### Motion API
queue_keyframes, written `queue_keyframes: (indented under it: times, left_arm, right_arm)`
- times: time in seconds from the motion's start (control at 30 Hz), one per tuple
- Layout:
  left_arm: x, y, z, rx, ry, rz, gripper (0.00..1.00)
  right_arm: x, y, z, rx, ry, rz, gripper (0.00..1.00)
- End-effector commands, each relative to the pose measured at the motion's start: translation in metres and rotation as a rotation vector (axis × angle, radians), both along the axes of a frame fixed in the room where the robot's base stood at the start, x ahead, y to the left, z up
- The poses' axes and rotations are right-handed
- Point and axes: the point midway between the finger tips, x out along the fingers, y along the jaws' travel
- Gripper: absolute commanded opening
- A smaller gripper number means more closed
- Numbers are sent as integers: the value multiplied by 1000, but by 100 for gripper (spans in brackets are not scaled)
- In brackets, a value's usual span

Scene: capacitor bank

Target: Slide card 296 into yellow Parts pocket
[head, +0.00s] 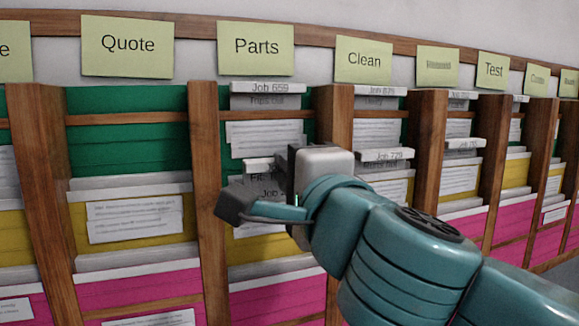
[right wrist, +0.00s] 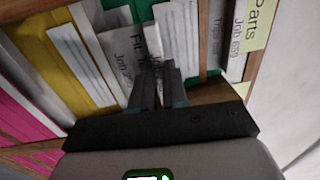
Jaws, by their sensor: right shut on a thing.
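My right gripper (head: 252,204) is in front of the Parts column, at the height of its yellow pocket (head: 240,252). It is shut on a whitish card (head: 262,178), whose printing shows only "Fit" and "Job"; its number is not readable. In the right wrist view the card (right wrist: 122,55) stands at my fingertips (right wrist: 158,80), its text tilted. My gripper hides the card's lower part, so I cannot tell whether it is inside the yellow pocket. The Parts sign (head: 256,46) is above the column. My left gripper is not in view.
A Job 659 card (head: 265,88) stands in the green pocket above. Wooden dividers (head: 208,190) flank the column. The Clean column to the right holds Job 729 (head: 390,154) and another card. Pink pockets (head: 275,302) run below.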

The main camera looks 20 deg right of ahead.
Motion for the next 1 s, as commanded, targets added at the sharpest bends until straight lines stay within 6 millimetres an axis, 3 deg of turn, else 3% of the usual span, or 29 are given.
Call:
queue_keyframes:
  times: [0.97,1.0]
  left_arm:
    - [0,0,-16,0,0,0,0]
    - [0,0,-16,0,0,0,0]
  right_arm:
    - [0,0,-21,0,-1,0,0]
    - [0,0,-21,0,-1,0,17]
